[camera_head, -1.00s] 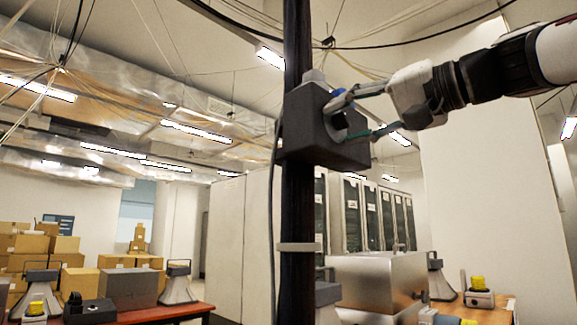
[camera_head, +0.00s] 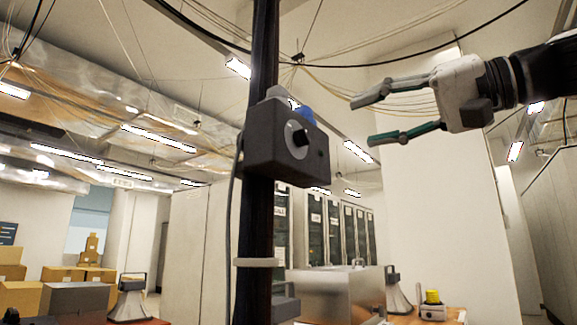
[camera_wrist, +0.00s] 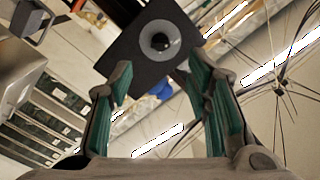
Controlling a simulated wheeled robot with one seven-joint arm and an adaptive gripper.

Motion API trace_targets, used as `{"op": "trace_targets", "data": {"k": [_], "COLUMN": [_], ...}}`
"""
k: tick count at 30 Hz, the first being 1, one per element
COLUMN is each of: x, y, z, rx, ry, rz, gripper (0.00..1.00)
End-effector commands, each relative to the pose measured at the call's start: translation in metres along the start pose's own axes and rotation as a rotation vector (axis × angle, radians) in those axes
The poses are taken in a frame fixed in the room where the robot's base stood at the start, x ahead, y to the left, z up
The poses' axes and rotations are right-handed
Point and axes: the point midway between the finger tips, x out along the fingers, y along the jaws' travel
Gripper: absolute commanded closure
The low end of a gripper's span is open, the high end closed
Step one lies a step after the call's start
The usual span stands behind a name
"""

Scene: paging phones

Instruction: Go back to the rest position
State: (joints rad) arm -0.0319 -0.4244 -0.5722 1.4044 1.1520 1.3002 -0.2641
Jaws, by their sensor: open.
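My gripper (camera_head: 372,120) is in the upper right of the head view. Its two fingers are spread and nothing is between them. It is apart from a dark grey box (camera_head: 262,150) with a round knob (camera_head: 298,139) on its face and a blue part (camera_head: 306,115) on top. The box is mounted on a dark vertical pole (camera_head: 252,225). In the wrist view, the open fingers (camera_wrist: 165,95) point toward the same box (camera_wrist: 125,55), with the knob (camera_wrist: 161,42) facing the camera.
A metal case (camera_head: 335,291) stands behind the pole. A yellow-topped device (camera_head: 432,305) and a grey horn (camera_head: 397,293) sit on a table at lower right. Cardboard boxes (camera_head: 20,298) are at the left. Cables hang overhead. The air around my gripper is clear.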

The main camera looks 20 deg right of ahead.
Motion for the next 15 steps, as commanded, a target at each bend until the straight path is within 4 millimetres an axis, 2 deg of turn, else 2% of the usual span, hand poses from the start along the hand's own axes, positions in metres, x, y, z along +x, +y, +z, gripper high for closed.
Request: {"op": "trace_targets", "data": {"k": [4,15], "x": [-0.0063,-0.0064], "y": [0.0002,0.0003], "z": [-0.0001,-0.0001], "rx": [0.001,0.001], "ry": [0.001,0.0], "rz": [0.0,0.001], "gripper": [0.55,0.55]}}
